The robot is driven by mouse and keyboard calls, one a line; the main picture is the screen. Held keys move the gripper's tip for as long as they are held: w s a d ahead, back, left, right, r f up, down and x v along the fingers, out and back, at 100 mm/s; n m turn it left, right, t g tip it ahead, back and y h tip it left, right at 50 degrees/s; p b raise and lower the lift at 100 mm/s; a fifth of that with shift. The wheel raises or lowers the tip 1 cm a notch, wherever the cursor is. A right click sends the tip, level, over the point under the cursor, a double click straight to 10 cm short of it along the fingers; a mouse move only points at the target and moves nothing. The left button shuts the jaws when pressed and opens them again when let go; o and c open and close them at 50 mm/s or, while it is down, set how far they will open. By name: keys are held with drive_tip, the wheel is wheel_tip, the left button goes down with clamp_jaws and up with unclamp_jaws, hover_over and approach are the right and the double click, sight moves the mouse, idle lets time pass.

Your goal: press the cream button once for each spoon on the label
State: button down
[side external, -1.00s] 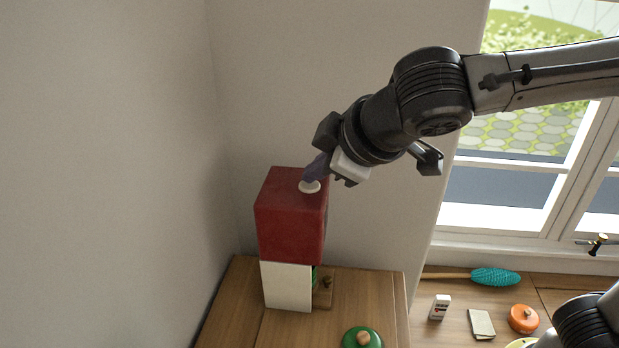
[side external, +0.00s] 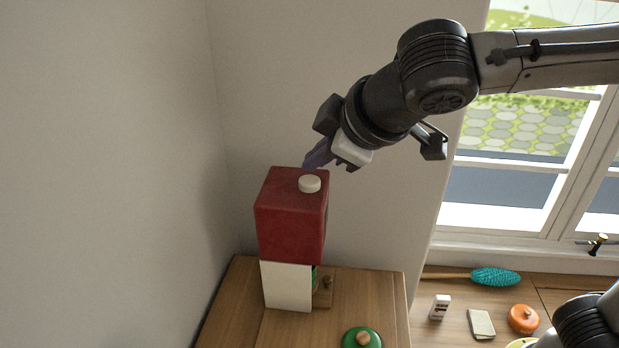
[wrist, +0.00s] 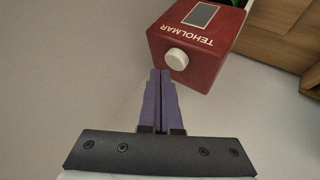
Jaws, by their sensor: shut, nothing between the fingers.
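In the wrist view the button (wrist: 177,59) is just beyond my fingertips, slightly right. That view also shows the lettering TEHOLMAR and a grey panel (wrist: 201,14) on the box. My gripper (side external: 307,164) is shut and empty, its purple fingers just above the button and apart from it. They also show in the wrist view (wrist: 160,73). I see no spoons on the box; a label with spoons cannot be made out.
A white panel (side external: 287,287) is below the red part. A green lid (side external: 362,340) lies in front. On the right are a teal brush (side external: 495,277), a small white box (side external: 440,307), a pale block (side external: 481,324) and an orange lidded pot (side external: 523,319).

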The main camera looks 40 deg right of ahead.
sight(316, 184)
drive_tip(key=shift+r, duration=2.5)
idle(0.7)
wheel_tip(316, 184, up, 4)
drive_tip(key=shift+f, duration=0.1)
drive_tip(key=shift+f, duration=0.1)
idle(0.3)
drive_tip(key=shift+f, duration=4.25)
drive_tip(key=shift+f, duration=0.15)
drive_tip(key=shift+f, duration=0.3)
